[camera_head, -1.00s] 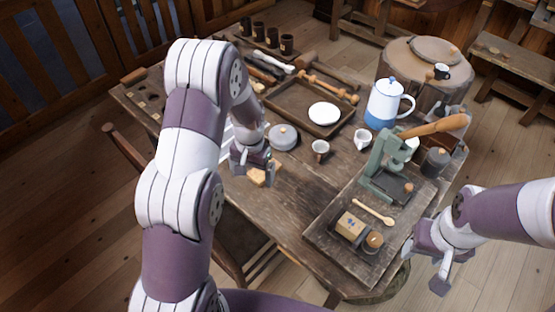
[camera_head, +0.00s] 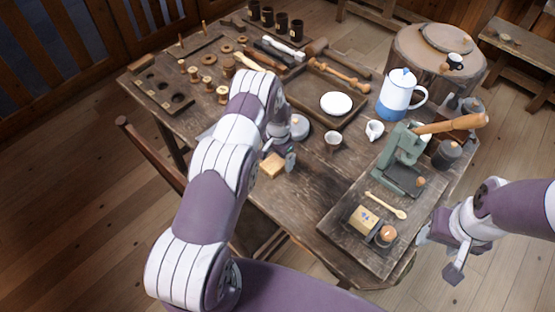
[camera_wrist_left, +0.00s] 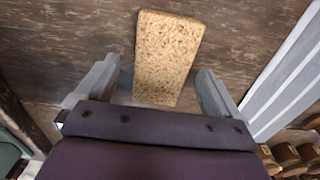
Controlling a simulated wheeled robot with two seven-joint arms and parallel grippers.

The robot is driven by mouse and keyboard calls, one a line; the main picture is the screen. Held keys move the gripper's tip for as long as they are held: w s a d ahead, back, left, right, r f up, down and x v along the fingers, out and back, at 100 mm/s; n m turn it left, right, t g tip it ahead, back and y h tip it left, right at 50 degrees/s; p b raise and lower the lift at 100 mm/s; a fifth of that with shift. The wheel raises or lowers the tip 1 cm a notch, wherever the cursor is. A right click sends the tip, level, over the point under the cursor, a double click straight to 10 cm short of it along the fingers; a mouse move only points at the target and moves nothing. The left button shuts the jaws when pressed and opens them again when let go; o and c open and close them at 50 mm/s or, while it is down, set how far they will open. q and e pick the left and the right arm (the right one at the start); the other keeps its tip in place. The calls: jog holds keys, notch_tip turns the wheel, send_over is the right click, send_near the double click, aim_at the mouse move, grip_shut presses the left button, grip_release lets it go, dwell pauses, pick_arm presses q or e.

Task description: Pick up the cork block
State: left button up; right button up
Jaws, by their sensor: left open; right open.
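The cork block (camera_head: 271,165) is a tan, speckled block on the wooden table near its front edge, below the round grey tin in the head view. In the left wrist view the cork block (camera_wrist_left: 165,55) lies in front of and partly between the open fingers, with a gap on each side. My left gripper (camera_head: 283,152) is open, beside and just above the block in the head view. It also shows open in the left wrist view (camera_wrist_left: 157,90). My right gripper (camera_head: 438,258) is open and empty, off the table's right side.
The grey tin (camera_head: 299,127) stands close behind the left gripper. A wooden board (camera_head: 345,231) with a green press (camera_head: 397,160) and a small box lies to the right. A tray (camera_head: 310,107) with a white plate (camera_head: 336,103) is behind. Several spools stand at the back left.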

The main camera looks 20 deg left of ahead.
aim_at(278, 159)
pick_arm(q)
jog(key=shift+w+f, duration=0.15)
jog(key=shift+f, duration=0.15)
jog(key=shift+a, duration=0.1)
jog(key=shift+c, duration=0.9)
jog(key=shift+r, duration=0.1)
jog(key=c, duration=1)
jog(key=shift+o, duration=0.2)
jog(key=shift+r, duration=0.4)
notch_tip(278, 159, up, 3)
jog(key=shift+b, duration=0.8)
jog(key=d+r+b, duration=0.2)
jog(key=d+r, duration=0.5)
jog(key=d, duration=0.4)
jog(key=shift+d+b, duration=0.35)
jog(key=shift+d, duration=0.05)
